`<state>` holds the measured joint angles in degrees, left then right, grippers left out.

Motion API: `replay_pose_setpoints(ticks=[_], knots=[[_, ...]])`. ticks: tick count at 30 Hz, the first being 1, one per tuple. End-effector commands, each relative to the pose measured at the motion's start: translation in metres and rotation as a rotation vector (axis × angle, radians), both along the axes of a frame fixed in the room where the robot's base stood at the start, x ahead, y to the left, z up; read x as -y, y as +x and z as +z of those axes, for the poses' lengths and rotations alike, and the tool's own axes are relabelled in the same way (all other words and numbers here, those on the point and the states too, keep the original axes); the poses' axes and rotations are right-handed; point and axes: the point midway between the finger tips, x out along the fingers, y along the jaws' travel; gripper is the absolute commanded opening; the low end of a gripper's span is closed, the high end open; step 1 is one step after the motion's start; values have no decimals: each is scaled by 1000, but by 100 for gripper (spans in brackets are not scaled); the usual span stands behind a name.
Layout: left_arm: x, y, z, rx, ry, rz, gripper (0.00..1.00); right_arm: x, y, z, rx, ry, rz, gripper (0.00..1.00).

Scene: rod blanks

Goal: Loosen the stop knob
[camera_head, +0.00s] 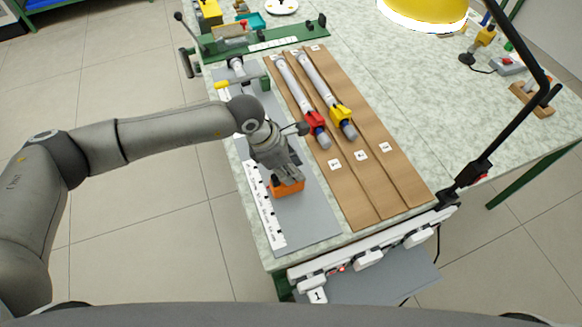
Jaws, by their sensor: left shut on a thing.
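An orange stop block (288,189) sits on the grey plate (307,228) at the near left of the bench, beside a white scale strip (263,208). My left gripper (287,178) points down onto the top of the block and is shut on the stop knob. The knob itself is hidden by the fingers. My right gripper is not in view.
Right of the plate, grey rods with a red clamp (314,122) and a yellow clamp (341,114) lie on brown boards (365,195). A black lamp arm (510,125) rises at the right. A white rail (370,245) runs along the near edge.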

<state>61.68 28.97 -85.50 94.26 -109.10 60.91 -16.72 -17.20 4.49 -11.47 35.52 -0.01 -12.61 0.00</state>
Motion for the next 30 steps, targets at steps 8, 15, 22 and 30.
replay_pose_setpoints(ticks=[8, 15, 22, 30], knots=[[0, -3, -4, -1, 1, 214, 6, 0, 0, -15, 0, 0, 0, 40], [1, -4, -4, -3, 2, 371, 6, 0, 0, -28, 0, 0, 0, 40], [1, -4, -3, -3, 3, 466, 6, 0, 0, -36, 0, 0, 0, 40], [1, -4, -2, -3, 2, 500, 6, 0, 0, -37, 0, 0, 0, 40]])
